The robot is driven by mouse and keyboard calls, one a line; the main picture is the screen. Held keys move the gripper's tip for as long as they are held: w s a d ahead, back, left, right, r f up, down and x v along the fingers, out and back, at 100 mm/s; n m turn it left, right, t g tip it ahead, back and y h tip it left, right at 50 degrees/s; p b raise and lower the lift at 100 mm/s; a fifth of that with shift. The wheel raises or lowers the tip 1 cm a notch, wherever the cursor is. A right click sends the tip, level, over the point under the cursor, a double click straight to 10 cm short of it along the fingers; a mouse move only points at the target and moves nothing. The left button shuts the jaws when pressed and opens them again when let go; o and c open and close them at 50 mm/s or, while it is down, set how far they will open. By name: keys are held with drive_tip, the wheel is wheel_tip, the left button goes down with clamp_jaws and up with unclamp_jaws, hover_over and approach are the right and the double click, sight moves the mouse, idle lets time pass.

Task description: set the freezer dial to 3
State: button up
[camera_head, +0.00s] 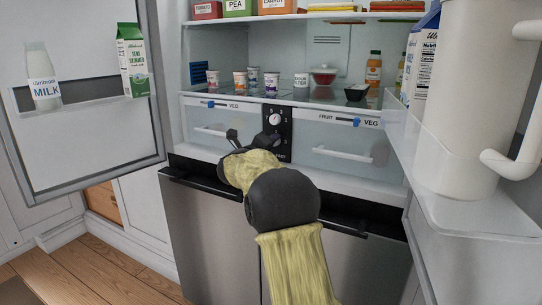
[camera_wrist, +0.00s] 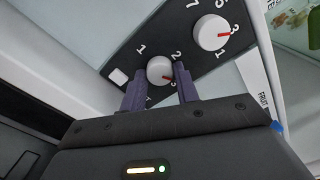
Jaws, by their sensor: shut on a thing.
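A black control panel (camera_head: 279,129) with white dials stands between the two drawers in the open fridge. In the wrist view, the nearer dial (camera_wrist: 158,68) sits between the two fingertips of my gripper (camera_wrist: 157,76), which is shut on it. The numbers 1 and 2 show beside this dial; its red mark points to the lower right, toward my right finger.
Clear drawers (camera_head: 343,146) with white handles flank the panel. Their sliders are blue. The right door shelf (camera_head: 470,212) holds a white pitcher (camera_head: 475,110). Cups and bottles stand on the shelf above.

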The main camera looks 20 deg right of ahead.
drive_tip(key=m+b, duration=0.4)
drive_tip(key=shift+f, duration=0.35)
drive_tip(key=shift+r+m+b, duration=0.1)
drive_tip(key=shift+m+b, duration=0.55)
drive_tip(key=shift+m, duration=0.15)
drive_tip(key=o, duration=1)
drive_tip(key=shift+r, duration=0.15)
drive_tip(key=shift+c, duration=0.2)
drive_tip(key=shift+a, duration=0.1)
drive_tip(key=p+v, duration=0.2)
drive_tip(key=v, duration=1.5)
